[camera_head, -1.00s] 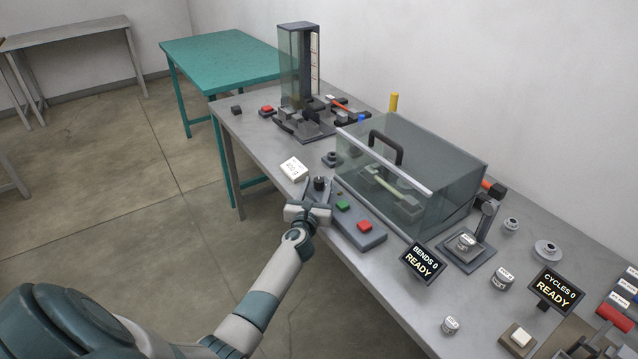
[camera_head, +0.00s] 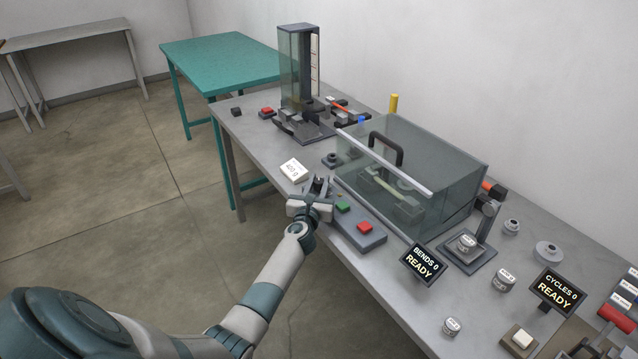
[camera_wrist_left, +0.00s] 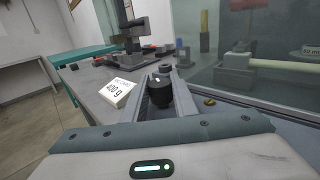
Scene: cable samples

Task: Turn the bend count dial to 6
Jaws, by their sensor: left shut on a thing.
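The bend count dial (camera_wrist_left: 159,93) is a dark round knob with a light mark on top, at the left end of the grey control panel (camera_head: 352,241). My left gripper (camera_head: 318,188) is at the dial, and its two fingers are closed on the knob's sides. In the left wrist view the fingers (camera_wrist_left: 160,88) stand on either side of the knob. The dial's numbers cannot be read. A black display (camera_head: 423,264) reads "BENDS 0 READY". My right gripper does not show.
A green button (camera_head: 343,207) and a red button (camera_head: 364,227) sit on the panel right of the dial. A clear-walled box (camera_head: 440,165) with a black handle stands behind. A white "400 g" block (camera_head: 293,169) lies left of the dial. Another display (camera_head: 557,291) reads "CYCLES 0 READY".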

